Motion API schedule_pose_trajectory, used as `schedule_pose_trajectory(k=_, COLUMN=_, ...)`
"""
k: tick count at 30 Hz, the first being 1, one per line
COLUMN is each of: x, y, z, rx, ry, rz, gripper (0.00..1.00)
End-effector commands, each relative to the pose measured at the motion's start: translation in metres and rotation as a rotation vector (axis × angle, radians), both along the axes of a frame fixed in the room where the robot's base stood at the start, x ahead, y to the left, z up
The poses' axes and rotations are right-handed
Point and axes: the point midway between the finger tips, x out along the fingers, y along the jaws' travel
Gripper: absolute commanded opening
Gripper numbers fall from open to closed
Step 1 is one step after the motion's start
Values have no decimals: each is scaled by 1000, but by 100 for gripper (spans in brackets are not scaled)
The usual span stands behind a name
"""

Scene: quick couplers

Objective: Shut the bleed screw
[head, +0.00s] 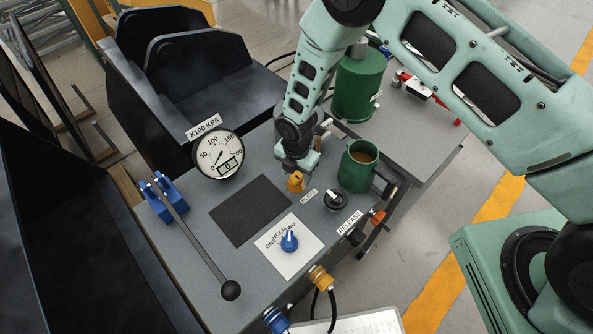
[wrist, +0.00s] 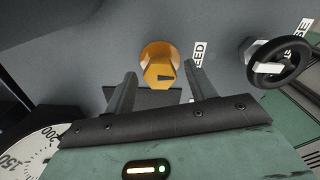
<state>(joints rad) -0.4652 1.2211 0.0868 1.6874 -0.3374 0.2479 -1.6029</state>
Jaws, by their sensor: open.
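The bleed screw is an orange knob (head: 296,182) on the grey bench top, beside the BLEED label (head: 309,196). My gripper (head: 295,166) is right above the knob in the head view. In the wrist view my gripper (wrist: 160,84) is open, with a finger on each side of the knob and gaps visible. I cannot tell how far down the fingers reach around it.
A black release handwheel (head: 336,200), a green mug (head: 357,166) and a green canister (head: 357,85) stand to the right. A pressure gauge (head: 218,154) is at left. A long black-knobbed lever (head: 198,246) and a blue selector knob (head: 289,240) are nearer. A dark mat (head: 250,211) lies clear.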

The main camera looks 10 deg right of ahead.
Motion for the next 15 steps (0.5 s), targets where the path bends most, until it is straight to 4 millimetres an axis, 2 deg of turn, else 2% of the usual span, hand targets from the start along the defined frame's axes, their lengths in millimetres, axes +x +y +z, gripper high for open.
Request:
schedule_pose_trajectory(k=5, x=0, y=0, z=0, rx=0, ry=0, rz=0, gripper=55)
schedule_pose_trajectory(k=9, x=0, y=0, z=0, rx=0, ry=0, rz=0, gripper=16)
schedule_pose_trajectory(k=10, x=0, y=0, z=0, rx=0, ry=0, rz=0, gripper=10)
schedule_pose_trajectory(k=15, x=0, y=0, z=0, rx=0, ry=0, rz=-3, gripper=10)
